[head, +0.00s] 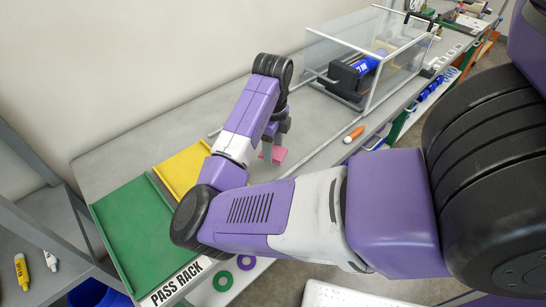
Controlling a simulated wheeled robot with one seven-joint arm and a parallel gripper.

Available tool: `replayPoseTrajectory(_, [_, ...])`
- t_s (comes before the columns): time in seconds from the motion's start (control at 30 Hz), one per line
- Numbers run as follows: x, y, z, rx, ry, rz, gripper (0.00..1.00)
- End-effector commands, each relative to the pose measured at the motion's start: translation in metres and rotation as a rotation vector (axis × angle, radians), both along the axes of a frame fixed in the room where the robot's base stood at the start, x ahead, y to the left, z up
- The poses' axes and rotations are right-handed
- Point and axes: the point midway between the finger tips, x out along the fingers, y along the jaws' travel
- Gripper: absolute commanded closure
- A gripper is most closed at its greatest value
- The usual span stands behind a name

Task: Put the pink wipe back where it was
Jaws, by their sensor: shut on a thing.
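The pink wipe (277,154) is a small flat pink piece at the tips of my gripper (268,152). My gripper points down over the grey bench top, shut on the wipe. The wipe looks close to the bench surface; I cannot tell whether it touches it. Part of the wipe is hidden behind a gripper finger.
A green panel (133,228) and a yellow panel (182,168) lie on the bench (110,170) at left, by a PASS RACK label (172,283). A clear enclosure (335,50) holds a black and blue device (352,76). An orange-and-white marker (354,134) lies near the front edge.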

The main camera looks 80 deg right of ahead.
Motion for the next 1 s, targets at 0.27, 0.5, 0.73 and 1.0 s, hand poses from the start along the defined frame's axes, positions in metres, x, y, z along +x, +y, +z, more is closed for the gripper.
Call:
replayPoseTrajectory(0.27, [-0.001, 0.001, -0.026, 0.002, 0.003, 0.001, 0.79])
replayPoseTrajectory(0.5, [0.000, 0.000, -0.045, 0.000, -0.001, -0.001, 0.79])
replayPoseTrajectory(0.73, [0.000, 0.000, -0.047, 0.000, -0.001, -0.001, 0.79])
replayPoseTrajectory(1.0, [0.000, 0.000, -0.048, 0.000, -0.001, -0.001, 0.25])
